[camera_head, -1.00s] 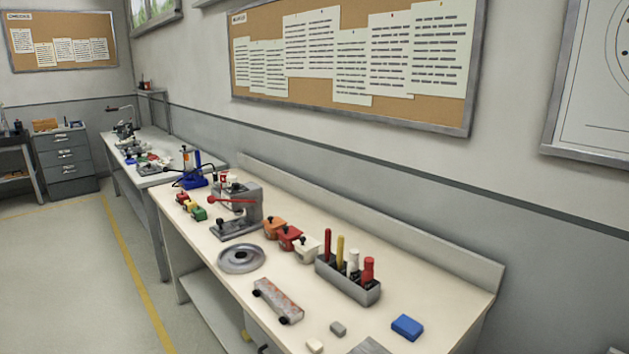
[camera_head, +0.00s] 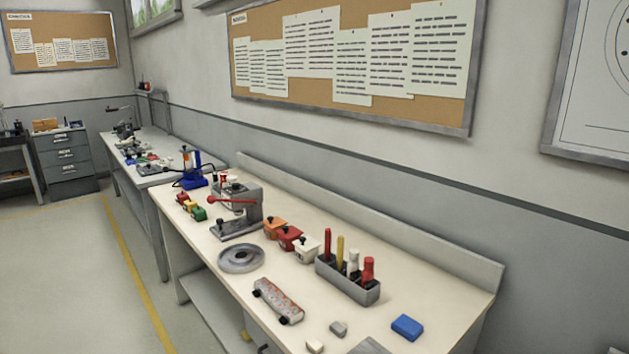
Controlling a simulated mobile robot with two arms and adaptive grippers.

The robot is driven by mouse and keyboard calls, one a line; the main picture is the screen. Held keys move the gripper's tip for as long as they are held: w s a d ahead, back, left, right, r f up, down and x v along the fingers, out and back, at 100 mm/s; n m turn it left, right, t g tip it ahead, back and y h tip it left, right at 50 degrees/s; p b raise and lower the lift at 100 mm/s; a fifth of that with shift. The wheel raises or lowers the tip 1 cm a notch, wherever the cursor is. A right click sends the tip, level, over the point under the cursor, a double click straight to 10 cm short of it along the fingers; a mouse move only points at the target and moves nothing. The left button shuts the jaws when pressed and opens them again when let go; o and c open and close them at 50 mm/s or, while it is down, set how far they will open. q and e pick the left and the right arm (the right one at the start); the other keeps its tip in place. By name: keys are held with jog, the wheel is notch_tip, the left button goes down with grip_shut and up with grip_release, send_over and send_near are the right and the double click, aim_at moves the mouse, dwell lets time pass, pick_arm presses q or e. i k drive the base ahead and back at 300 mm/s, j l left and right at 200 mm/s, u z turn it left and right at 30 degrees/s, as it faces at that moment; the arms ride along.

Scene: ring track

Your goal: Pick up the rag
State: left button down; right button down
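I cannot clearly make out a rag in the head view. On the near workbench (camera_head: 215,262) lies a long grey piece with reddish patches and dark ends (camera_head: 278,301); I cannot tell what it is. Neither of my grippers is in view.
A grey holder (camera_head: 347,282) with several coloured handles stands on the bench. Left of it are small orange, red and white boxes (camera_head: 290,237), a round grey dish (camera_head: 241,259) and a press with a red lever (camera_head: 238,208). Open floor (camera_head: 60,270) lies to the left.

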aim_at(408, 328)
jog(key=k+l+z, duration=0.35)
jog(key=k, duration=0.15)
jog(key=k+l+z, duration=0.3)
jog(key=k, duration=0.15)
